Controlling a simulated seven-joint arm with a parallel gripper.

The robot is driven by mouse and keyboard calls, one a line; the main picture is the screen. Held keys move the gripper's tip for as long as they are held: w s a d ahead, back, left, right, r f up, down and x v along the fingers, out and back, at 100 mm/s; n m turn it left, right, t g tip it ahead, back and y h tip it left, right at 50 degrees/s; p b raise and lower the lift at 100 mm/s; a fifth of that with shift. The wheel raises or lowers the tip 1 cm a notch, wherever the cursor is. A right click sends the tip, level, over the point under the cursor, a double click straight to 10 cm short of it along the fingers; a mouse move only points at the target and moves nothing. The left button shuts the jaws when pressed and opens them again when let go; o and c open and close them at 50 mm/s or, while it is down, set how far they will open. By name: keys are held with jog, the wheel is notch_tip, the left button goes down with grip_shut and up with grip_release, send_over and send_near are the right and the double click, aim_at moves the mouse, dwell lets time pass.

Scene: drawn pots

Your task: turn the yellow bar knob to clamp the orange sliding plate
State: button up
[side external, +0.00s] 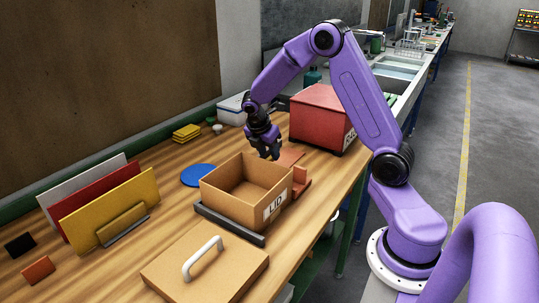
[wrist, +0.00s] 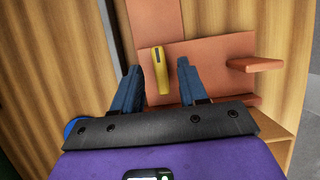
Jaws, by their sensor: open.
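The yellow bar knob (wrist: 161,72) shows in the wrist view on the orange sliding plate (wrist: 220,50). Its bar runs nearly up and down in that picture. My gripper (wrist: 158,66) is open, with one dark finger on each side of the knob and a visible gap on both sides. I cannot tell how far the fingertips are above the plate. In the side view my gripper (side external: 268,154) points down over the orange plate (side external: 291,156), behind the open box. The knob is hidden there.
An open cardboard box (side external: 225,200) stands just in front of my gripper, and a red box (side external: 322,110) behind it to the right. A blue disc (side external: 198,175) lies left. A lid with a white handle (side external: 203,258) lies near the front. An orange ledge (wrist: 258,65) sticks up beside the knob.

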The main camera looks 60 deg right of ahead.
jog(key=shift+x, duration=1.05)
grip_shut()
